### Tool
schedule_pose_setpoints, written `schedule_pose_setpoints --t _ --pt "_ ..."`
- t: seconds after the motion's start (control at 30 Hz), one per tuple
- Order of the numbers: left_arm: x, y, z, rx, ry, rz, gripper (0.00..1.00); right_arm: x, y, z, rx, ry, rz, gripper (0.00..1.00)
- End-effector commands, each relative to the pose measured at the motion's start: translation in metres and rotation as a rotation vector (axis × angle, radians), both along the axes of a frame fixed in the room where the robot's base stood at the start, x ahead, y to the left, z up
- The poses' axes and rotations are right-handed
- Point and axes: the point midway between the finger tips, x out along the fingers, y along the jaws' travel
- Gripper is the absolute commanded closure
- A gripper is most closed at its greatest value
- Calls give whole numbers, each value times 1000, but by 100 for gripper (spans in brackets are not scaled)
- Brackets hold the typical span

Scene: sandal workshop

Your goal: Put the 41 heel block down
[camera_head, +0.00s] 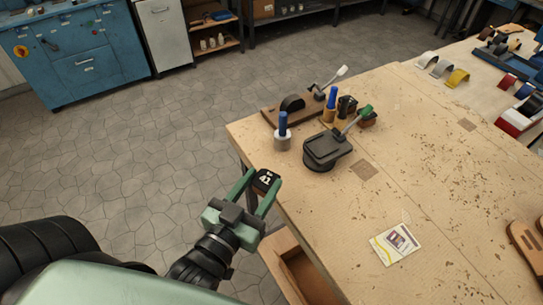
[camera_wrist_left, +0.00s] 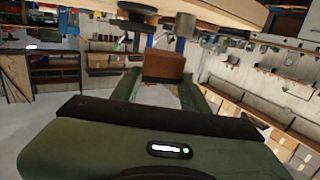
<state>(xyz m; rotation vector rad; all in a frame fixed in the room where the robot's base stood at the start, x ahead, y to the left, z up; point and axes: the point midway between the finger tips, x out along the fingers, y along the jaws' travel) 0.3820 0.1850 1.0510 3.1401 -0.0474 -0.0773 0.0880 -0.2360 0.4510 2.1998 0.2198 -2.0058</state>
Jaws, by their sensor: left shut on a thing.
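The heel block (camera_head: 265,180) is dark with a white 41 on its upper face. My left gripper (camera_head: 262,185) is shut on it, with one green finger on each side. In the head view the block shows right at the left edge of the workbench (camera_head: 430,190); I cannot tell whether it is over the top or just outside it. In the left wrist view the block (camera_wrist_left: 165,66) shows a brown side between the fingers, with the bench edge above it in the picture. My right gripper is not in view.
A printed packet (camera_head: 396,243) lies toward the front. Bench surface between packet and pot is clear. An open wooden drawer (camera_head: 290,262) is below.

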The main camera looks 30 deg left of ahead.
Motion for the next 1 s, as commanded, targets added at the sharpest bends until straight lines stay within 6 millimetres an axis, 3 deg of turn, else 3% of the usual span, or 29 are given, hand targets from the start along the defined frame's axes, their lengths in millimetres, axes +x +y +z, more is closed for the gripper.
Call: schedule_pose_setpoints --t 1.0 --pt "55 -113 35 11 -4 -737 96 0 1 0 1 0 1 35"
